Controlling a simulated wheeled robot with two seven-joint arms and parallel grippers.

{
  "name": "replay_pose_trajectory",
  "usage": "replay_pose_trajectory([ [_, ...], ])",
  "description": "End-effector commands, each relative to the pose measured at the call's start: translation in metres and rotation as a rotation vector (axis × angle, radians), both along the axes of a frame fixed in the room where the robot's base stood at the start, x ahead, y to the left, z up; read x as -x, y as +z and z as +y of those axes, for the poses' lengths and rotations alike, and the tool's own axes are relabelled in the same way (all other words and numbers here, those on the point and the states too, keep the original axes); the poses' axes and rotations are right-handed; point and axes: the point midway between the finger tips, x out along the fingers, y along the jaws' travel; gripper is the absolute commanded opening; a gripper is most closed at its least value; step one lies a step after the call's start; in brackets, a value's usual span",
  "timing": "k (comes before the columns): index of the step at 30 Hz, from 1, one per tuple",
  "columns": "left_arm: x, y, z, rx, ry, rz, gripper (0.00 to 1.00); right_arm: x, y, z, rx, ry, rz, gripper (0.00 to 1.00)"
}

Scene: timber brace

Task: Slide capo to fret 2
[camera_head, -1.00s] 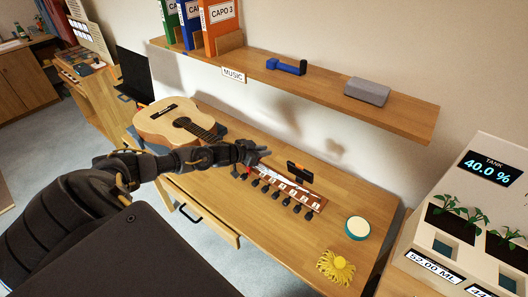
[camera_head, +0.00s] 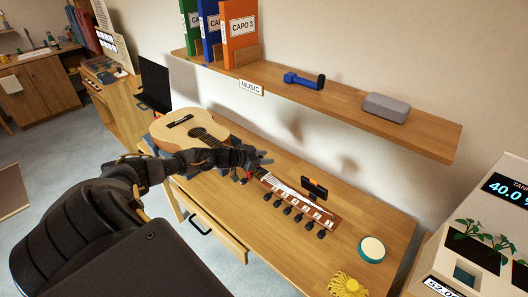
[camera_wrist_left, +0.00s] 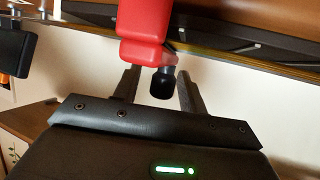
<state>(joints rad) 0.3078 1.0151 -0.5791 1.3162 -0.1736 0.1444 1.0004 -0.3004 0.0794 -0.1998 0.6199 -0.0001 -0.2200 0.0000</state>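The guitar (camera_head: 172,132) lies on the wooden desk, its neck running toward the lower right to a headstock (camera_head: 300,211) with several tuning pegs. A black clip (camera_head: 314,188) stands on the headstock; a black block, probably this clip, shows at the left of the left wrist view (camera_wrist_left: 12,47). My left gripper (camera_head: 262,158) is over the neck and hides part of it. In the left wrist view a red piece with a black tip, likely the capo (camera_wrist_left: 145,25), reaches between my left gripper's fingers (camera_wrist_left: 158,88). Gaps show beside the tip, so the fingers look open. The fret is unreadable.
A shelf (camera_head: 420,132) above the desk holds binders (camera_head: 238,28), a blue object (camera_head: 304,80) and a grey box (camera_head: 386,107). A planter unit (camera_head: 470,250) stands at right.

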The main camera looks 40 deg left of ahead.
Motion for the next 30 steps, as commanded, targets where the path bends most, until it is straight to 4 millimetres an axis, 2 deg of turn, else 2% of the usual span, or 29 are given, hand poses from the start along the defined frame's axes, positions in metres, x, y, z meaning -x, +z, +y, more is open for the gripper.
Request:
replay_pose_trajectory([
  [7,0.007,0.002,0.003,0.000,0.001,0.000,0.42,0.000,-0.001,0.001,-0.001,0.000,0.000,0.36],
  [21,0.074,0.030,0.022,-0.003,-0.003,0.004,0.42,0.000,-0.009,0.001,-0.001,0.000,-0.001,0.36],
  [30,0.094,0.039,0.028,-0.001,0.000,0.002,0.42,0.000,-0.008,0.001,-0.001,0.000,-0.001,0.36],
])
